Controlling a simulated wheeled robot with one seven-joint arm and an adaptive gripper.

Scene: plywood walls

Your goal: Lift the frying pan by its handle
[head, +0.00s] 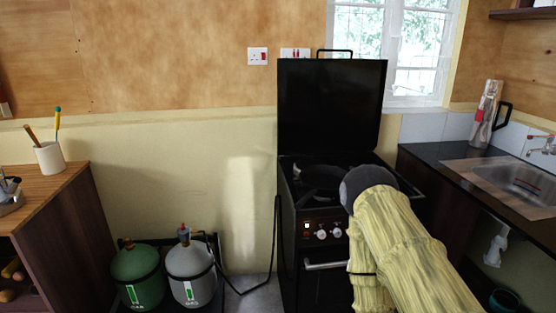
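A dark frying pan (318,178) appears to sit on top of the black stove (288,215), below its raised lid. It is dark on dark, so its outline is hard to make out, and I cannot pick out its handle. My arm, in a yellow sleeve with a rounded grey end, reaches in from the lower right to the stove's front right. It covers the right part of the stove top. My gripper is hidden beyond the arm, so I cannot see its fingers or whether they touch the pan.
The raised black lid (331,105) stands at the back of the stove. A counter with a sink (515,180) and a tall flask (485,113) is at right. Green (137,272) and grey (190,270) gas cylinders stand at left, near a wooden counter (70,183) with a white cup (50,157).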

